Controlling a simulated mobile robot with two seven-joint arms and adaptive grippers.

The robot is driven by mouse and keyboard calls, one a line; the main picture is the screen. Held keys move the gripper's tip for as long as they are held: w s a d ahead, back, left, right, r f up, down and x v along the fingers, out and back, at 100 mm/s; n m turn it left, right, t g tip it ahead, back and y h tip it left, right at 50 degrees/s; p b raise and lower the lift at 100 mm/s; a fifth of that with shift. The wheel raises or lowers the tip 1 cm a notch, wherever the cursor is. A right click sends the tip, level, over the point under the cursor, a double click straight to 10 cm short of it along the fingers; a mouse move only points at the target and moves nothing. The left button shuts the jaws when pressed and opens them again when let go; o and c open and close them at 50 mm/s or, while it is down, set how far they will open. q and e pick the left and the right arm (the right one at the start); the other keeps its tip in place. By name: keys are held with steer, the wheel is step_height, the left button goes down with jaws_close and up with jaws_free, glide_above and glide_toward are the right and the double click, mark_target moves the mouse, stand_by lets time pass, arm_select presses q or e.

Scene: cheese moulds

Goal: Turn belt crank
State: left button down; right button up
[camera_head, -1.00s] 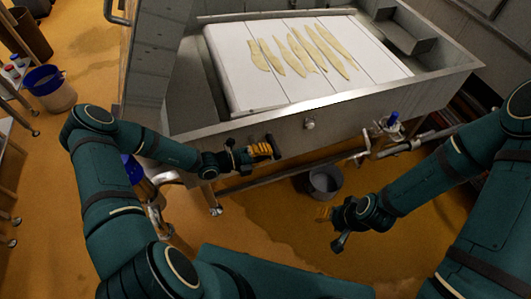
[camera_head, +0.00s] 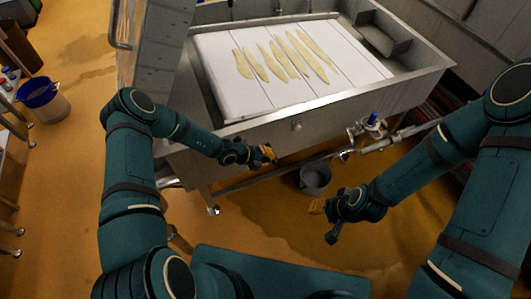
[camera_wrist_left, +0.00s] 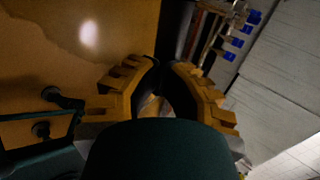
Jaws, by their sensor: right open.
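The steel vat (camera_head: 340,105) holds a white slatted belt (camera_head: 222,72) with several pale strips on it. My left gripper (camera_head: 268,153) is at the vat's front side, below its rim. A small dark part shows at its fingertips; I cannot tell whether it is the crank's handle. In the left wrist view the yellow fingers (camera_wrist_left: 160,78) lean toward each other with a dark shape between them; whether they hold it is unclear. A round metal fitting (camera_head: 297,125) sits on the vat's front wall. My right gripper (camera_head: 317,207) is open and empty over the floor.
A grey bucket (camera_head: 315,178) stands on the wet floor below the vat's front. A valve with a blue top (camera_head: 373,119) and pipes stick out to its right. A white bucket with a blue rim (camera_head: 42,101) stands at the far left.

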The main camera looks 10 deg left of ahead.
arm_select(q)
steer(key=shift+d+f+g+y+p, duration=0.15)
steer(key=shift+f+g+y+p, duration=0.35)
steer(key=shift+f+y+p, duration=0.35)
